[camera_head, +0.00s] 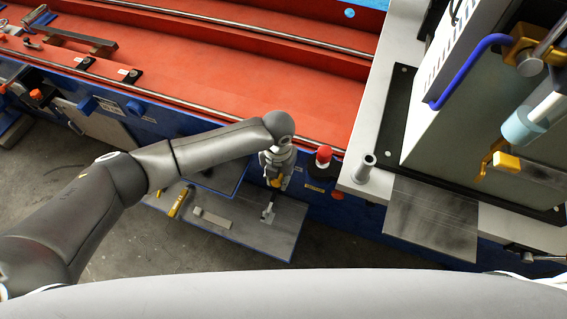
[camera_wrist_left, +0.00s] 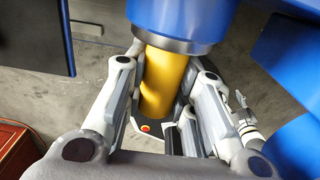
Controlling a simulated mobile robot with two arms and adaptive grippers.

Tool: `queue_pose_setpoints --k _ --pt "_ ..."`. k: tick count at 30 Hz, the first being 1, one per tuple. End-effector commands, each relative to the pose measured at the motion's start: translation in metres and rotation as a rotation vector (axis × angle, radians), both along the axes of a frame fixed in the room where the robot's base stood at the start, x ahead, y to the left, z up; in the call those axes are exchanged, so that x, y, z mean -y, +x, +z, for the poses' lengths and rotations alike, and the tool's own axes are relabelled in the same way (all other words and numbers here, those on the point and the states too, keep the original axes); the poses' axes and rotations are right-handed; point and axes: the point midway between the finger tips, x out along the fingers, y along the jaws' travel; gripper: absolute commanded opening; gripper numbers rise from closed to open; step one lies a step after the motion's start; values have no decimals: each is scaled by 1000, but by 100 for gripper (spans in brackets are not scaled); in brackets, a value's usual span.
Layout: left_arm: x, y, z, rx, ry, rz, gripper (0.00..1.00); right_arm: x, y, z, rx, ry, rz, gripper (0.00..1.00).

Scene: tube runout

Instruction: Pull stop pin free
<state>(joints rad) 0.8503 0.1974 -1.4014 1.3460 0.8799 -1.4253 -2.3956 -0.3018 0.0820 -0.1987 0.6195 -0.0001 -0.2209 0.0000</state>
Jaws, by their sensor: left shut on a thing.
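My left gripper (camera_head: 275,178) is at the blue side wall of the machine, just above a small dark shelf. Its fingers are shut around a yellow cylinder, apparently the stop pin (camera_head: 275,182). In the left wrist view the yellow pin (camera_wrist_left: 165,80) lies between the two grey fingers (camera_wrist_left: 165,95). Its upper end meets a blue part with a metal rim (camera_wrist_left: 178,40); whether it is still seated inside cannot be told. The pin's far end is partly hidden by the gripper. My right gripper is not in view.
The dark shelf (camera_head: 235,225) holds a yellow-handled tool (camera_head: 180,202) and small metal pieces. A red button (camera_head: 323,153) stands right of my left gripper. A red machine bed (camera_head: 220,75) lies behind. A large machine housing (camera_head: 480,110) stands at right. Bare floor is at left.

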Motion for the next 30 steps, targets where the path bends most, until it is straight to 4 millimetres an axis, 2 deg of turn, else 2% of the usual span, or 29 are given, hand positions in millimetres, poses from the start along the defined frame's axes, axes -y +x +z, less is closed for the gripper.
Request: queue_pose_setpoints --k 17,30 --pt "-2 -5 1 1 0 0 0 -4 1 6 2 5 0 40" --pt "-13 -32 3 0 0 0 0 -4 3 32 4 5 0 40"
